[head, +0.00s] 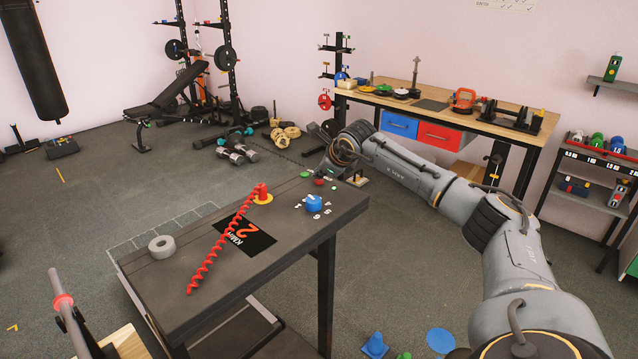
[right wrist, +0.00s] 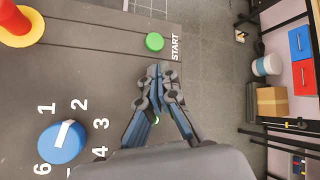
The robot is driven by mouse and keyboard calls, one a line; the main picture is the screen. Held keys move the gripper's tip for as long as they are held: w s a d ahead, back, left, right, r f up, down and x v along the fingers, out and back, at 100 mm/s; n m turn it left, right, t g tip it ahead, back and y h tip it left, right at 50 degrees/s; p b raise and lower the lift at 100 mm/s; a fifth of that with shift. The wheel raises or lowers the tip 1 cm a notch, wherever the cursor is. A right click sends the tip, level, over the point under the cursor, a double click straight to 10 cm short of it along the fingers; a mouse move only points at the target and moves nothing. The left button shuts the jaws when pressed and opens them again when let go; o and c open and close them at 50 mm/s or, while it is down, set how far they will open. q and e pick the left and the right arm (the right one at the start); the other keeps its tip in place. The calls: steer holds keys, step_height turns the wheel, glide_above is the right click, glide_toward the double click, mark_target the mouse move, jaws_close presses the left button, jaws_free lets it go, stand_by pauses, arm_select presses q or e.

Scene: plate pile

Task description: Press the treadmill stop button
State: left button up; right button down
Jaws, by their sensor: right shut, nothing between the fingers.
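The treadmill console (head: 290,232) is a dark slab. A green button (head: 305,173) and a red button (head: 319,182) sit near its far edge. The green one also shows in the right wrist view (right wrist: 154,42), marked START. The red button does not show there; my gripper covers part of the panel. My right gripper (right wrist: 155,72) is shut and empty, pointing at the panel just below the START button in that view. In the head view it is by the red button, mostly hidden behind its wrist. I cannot tell whether it touches anything. My left gripper is out of view.
A blue dial (head: 314,203) with numbers around it, and a red coiled cord (head: 222,240) on a yellow-ringed peg, stand on the console. A grey tape roll (head: 161,246) lies at its left. A workbench (head: 470,118) with drawers stands behind my right arm.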

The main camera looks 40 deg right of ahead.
mark_target(320, 182)
steer(key=shift+f+b, duration=0.35)
steer(key=shift+f, duration=0.15)
stand_by(0.6)
steer(key=shift+r, duration=0.15)
steer(key=shift+r+p, duration=0.55)
steer(key=shift+r, duration=0.15)
steer(key=shift+r+p, duration=1.75)
steer(key=shift+r, duration=0.75)
